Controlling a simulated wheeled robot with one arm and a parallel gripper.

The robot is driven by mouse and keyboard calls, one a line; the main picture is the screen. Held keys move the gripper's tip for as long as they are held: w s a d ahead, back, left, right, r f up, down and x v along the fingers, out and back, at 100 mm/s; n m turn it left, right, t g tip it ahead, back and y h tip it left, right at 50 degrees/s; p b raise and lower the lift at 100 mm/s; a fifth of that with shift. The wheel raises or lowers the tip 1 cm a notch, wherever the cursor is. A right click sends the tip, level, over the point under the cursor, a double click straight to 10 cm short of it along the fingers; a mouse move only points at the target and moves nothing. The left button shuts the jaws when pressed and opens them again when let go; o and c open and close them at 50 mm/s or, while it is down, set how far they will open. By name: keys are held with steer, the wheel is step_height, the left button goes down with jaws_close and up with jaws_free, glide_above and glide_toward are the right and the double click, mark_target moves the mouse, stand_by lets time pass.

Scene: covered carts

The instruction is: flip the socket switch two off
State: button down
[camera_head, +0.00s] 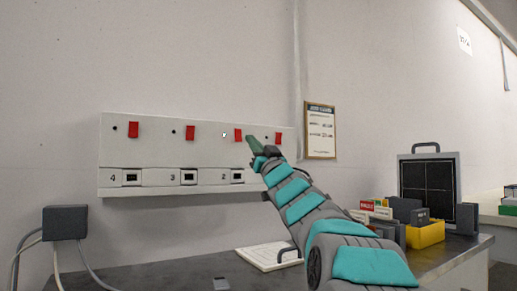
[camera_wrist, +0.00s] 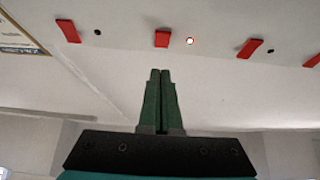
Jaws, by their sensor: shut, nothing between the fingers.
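A white socket panel (camera_head: 148,155) on the wall carries a row of red switches, with small round indicators beside them. The switch above socket 2, switch two (camera_head: 238,135), has a lit whitish indicator (camera_head: 224,134) at its left. In the wrist view, which is turned over, switch two (camera_wrist: 162,37) is just above the fingertips, with its lit indicator (camera_wrist: 190,41) at right. My gripper (camera_head: 252,141) is shut and empty, its green fingers (camera_wrist: 160,72) pointing toward switch two. A gap shows between them in the wrist view. My arm hides socket 1.
Neighbouring red switches (camera_head: 278,138) and (camera_head: 190,132) stand close on either side; their visible indicators are dark. A notice board (camera_head: 320,145) hangs right of the panel.

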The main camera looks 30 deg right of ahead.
mark_target(239, 135)
steer(key=shift+w+a+r, duration=0.1)
steer(key=shift+w+r, duration=0.05)
steer(key=shift+w, duration=1.25)
steer(key=shift+w+r, duration=0.15)
steer(key=shift+w, duration=1.2)
steer(key=f+b, duration=0.1)
steer(key=b, duration=0.1)
steer(key=shift+w+t+b, duration=0.4)
steer(key=shift+r+p, duration=0.35)
steer(key=shift+r, duration=0.05)
steer(key=shift+s, duration=0.15)
